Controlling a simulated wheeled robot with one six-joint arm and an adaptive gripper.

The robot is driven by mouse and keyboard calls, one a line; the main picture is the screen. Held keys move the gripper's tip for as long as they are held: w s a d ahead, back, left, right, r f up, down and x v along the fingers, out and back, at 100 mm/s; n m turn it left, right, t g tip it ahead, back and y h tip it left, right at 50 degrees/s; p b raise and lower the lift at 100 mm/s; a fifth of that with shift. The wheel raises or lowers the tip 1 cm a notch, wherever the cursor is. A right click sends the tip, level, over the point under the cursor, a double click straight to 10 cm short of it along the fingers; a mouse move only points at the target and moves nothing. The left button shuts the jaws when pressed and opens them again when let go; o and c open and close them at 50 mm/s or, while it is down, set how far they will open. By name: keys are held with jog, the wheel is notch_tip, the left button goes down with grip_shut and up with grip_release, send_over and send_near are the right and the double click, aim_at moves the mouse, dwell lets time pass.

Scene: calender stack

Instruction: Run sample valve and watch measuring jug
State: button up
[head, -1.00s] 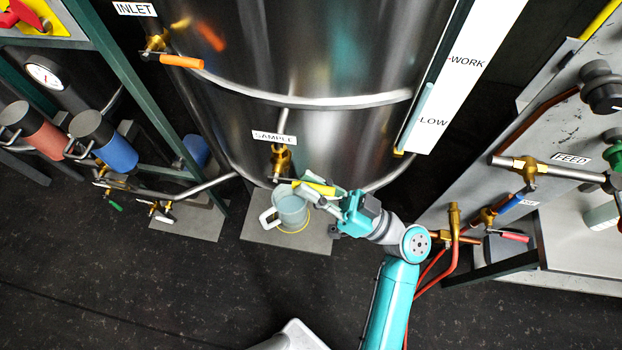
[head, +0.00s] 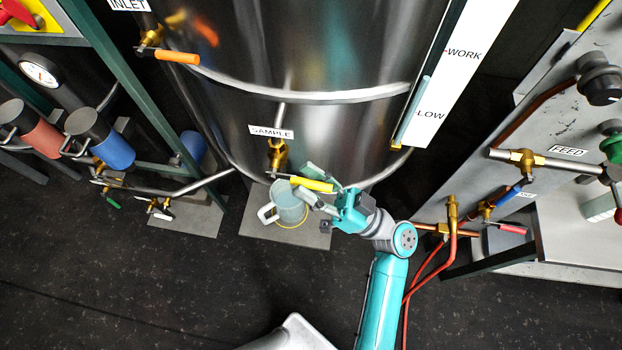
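The sample valve (head: 277,157) is brass and sits low on the steel tank under the SAMPLE label. Its yellow lever handle (head: 313,186) points to the right, tilted slightly down in the picture. The measuring jug (head: 289,205) stands upright under the valve, its white handle to the left. It looks pale blue-green inside; I cannot read a level or see a stream. My gripper (head: 311,184) is open, with one finger above and one below the yellow handle in the picture. The lower finger overlaps the jug's right rim in view; I cannot tell whether anything touches.
The jug stands on a grey plate (head: 262,228) with a yellow ring mark. A level scale (head: 440,85) marked WORK and LOW is on the tank's right. The orange inlet handle (head: 177,56) is upper left. The FEED bench (head: 580,225) stands right.

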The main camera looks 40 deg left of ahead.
jog(key=v, duration=1.2)
jog(key=shift+r, duration=0.1)
notch_tip(320, 180, up, 7)
jog(key=a+n+h, duration=0.1)
jog(key=n+h, duration=0.5)
jog(key=h, duration=0.1)
jog(key=x, duration=1)
jog(key=shift+w+a+f, duration=0.2)
jog(key=shift+a+f, duration=0.15)
jog(key=shift+a, duration=0.15)
grip_shut()
